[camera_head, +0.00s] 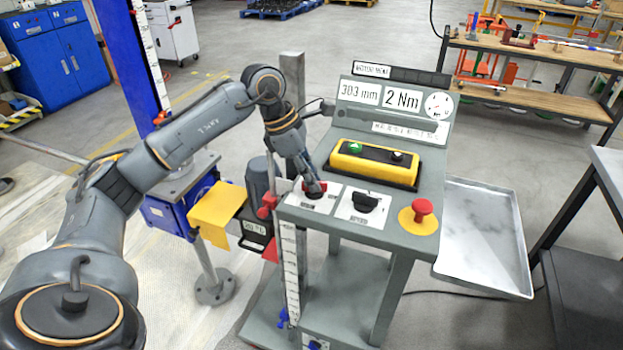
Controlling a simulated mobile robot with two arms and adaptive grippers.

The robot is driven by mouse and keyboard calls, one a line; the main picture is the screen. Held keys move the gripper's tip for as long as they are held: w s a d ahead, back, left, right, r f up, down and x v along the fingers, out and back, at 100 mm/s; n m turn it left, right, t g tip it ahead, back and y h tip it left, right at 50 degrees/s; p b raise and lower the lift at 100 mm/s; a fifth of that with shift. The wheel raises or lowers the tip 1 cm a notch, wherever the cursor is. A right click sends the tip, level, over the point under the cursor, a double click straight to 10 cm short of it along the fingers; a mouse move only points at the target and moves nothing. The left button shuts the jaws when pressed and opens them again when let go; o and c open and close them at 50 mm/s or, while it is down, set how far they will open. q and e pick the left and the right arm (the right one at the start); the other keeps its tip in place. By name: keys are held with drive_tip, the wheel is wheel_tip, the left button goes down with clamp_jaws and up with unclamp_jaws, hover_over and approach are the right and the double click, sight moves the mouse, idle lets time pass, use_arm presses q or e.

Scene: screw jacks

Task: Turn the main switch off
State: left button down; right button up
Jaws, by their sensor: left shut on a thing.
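The grey control stand (430,158) is in the middle right of the head view. On its sloped top, at the left, a white plate (322,206) carries a red switch knob (323,187), probably the main switch; the small lettering is not readable. My left gripper (314,190) reaches down onto this knob from above and is shut on it. The gripper hides most of the knob, so I cannot tell which way it points. My right gripper is not in view.
Beside the knob is a black rotary knob (365,202), then a red emergency button (423,208) on yellow. Behind them sits a yellow button box (375,163). Displays read 303 mm and 2 Nm. A metal tray (485,240) is at the right. A grey post (292,80) stands behind my left wrist.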

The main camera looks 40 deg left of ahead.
use_arm(q)
drive_tip(key=shift+w+m+g, duration=0.1)
drive_tip(key=shift+m+g, duration=0.5)
drive_tip(key=shift+m, duration=1)
drive_tip(key=c, duration=1.4)
unclamp_jaws()
drive_tip(key=shift+o, duration=0.2)
drive_tip(key=v, duration=1.2)
drive_tip(key=shift+a, duration=0.2)
drive_tip(key=shift+w, duration=0.1)
